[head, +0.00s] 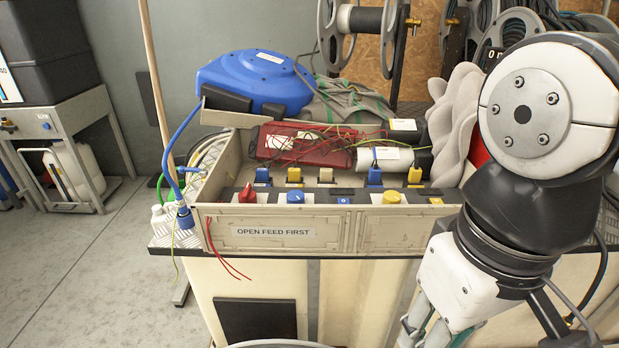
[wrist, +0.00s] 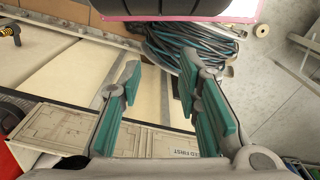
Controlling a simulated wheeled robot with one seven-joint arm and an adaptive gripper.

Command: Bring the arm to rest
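My arm (head: 505,205) fills the right side of the head view, bent downward in front of the bench. My gripper (head: 432,335) shows at its lower end, partly cut off by the bottom edge. In the wrist view my gripper (wrist: 160,78) has its two teal-padded fingers spread apart with nothing between them. The control panel labelled "OPEN FEED FIRST" (head: 350,228) stands on the bench, left of my arm. The same panel (wrist: 75,128) shows beneath the fingers in the wrist view.
The panel carries a red knob (head: 248,194), a blue knob (head: 295,197) and a yellow knob (head: 392,196). A blue hose reel (head: 255,80) sits behind it. Coiled dark hose (wrist: 190,45) lies beyond the fingertips. Open floor (head: 100,260) lies at the left.

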